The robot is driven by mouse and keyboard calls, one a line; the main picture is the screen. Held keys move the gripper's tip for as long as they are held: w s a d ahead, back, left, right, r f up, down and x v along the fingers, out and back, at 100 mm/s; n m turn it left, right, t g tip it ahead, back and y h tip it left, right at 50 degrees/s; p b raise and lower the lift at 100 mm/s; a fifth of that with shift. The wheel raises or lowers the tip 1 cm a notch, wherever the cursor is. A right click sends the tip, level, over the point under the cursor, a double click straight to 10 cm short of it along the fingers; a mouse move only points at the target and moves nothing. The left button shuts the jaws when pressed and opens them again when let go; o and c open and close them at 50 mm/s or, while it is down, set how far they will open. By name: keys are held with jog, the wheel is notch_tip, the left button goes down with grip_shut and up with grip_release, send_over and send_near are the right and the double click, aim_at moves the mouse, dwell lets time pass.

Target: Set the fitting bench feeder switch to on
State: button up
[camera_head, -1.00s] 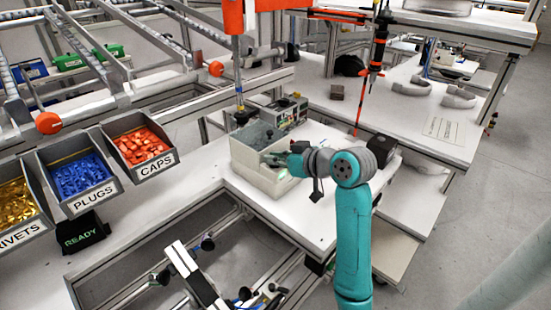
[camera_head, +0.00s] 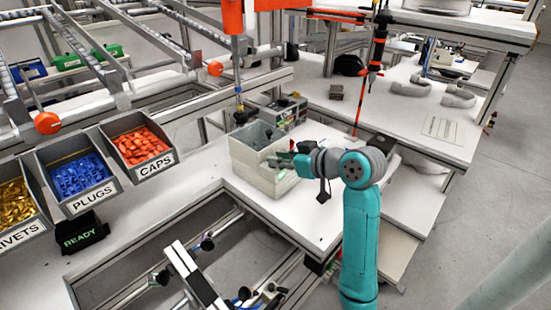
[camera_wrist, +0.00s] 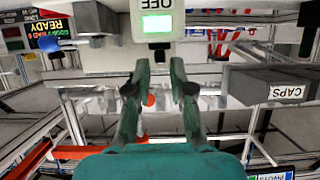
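In the wrist view, which is upside down, a pale switch box (camera_wrist: 180,15) with the lettering OFF and a glowing green-white patch (camera_wrist: 157,24) is at the top centre. My gripper (camera_wrist: 160,62) is open, its two teal and grey fingers apart just below that box. Nothing is clearly held between them. A small dark part shows between the fingertips; I cannot tell what it is. In the head view my gripper (camera_head: 285,160) is at the right side of a pale box (camera_head: 270,180) on the white bench; the arm's wrist partly hides the fingers, and the switch is not readable there.
Bins of caps (camera_head: 143,147), plugs (camera_head: 78,178) and rivets (camera_head: 16,200) stand at the left. A black READY sign (camera_head: 82,232) is below them. A small machine with a panel (camera_head: 286,112) stands behind the box. An orange-and-black hanging tool (camera_head: 376,55) is at the back.

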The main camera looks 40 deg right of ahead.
jog(key=v, duration=0.9)
jog(key=shift+s+r, duration=0.15)
jog(key=shift+s, duration=0.25)
